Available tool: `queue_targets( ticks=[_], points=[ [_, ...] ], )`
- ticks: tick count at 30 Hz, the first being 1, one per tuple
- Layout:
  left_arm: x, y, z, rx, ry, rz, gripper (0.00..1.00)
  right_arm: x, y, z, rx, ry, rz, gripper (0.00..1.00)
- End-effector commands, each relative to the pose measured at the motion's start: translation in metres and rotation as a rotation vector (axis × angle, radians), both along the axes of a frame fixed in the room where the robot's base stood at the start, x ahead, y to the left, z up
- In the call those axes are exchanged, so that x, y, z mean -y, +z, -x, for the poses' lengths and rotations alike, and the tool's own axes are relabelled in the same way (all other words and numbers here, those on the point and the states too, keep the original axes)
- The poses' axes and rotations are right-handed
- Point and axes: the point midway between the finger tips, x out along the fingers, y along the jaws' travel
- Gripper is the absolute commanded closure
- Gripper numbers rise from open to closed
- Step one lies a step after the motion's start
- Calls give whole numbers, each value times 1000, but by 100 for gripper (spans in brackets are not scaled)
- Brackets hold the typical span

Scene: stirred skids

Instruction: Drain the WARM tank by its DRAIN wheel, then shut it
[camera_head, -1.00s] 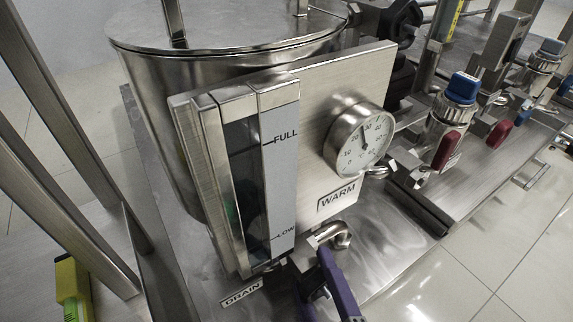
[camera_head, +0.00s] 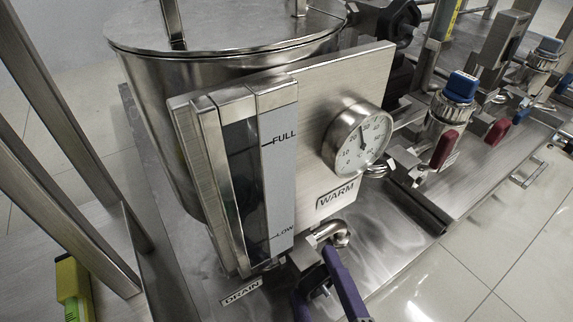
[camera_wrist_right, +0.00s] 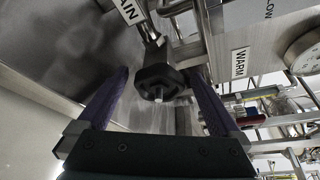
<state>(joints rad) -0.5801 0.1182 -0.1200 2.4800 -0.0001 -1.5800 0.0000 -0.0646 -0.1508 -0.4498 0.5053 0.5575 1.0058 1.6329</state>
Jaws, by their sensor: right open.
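The WARM tank (camera_head: 215,75) stands in the middle of the head view. Its upright sight gauge (camera_head: 278,170) is marked FULL and LOW; I cannot read the liquid level inside. The DRAIN label (camera_head: 241,291) lies below it. My right gripper (camera_head: 314,274) is low at the tank's front, beside that label, its purple fingers apart. My left gripper is not in view.
A round dial (camera_head: 358,140) is on the WARM plate (camera_head: 336,196). A bent metal pipe (camera_head: 332,232) is close to my right gripper. Blue-and-red-handled valves (camera_head: 461,87) stand on the skid to the right. A yellow level (camera_head: 70,285) is at lower left. Open tiled floor lies at lower right.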

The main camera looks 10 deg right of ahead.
Motion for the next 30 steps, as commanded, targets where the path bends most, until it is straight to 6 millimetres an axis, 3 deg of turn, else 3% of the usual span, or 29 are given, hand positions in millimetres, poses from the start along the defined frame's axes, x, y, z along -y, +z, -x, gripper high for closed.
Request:
queue_targets(
  ticks=[9,13,26,30],
  points=[
    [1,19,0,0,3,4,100,0,14,63,-3,1,1,0],
    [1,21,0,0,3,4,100,0,16,80,-2,1,1,0],
    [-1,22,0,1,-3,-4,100,0,18,88,0,1,1,0],
    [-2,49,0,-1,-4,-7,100,-3,43,84,-16,19,19,0]
  ],
)
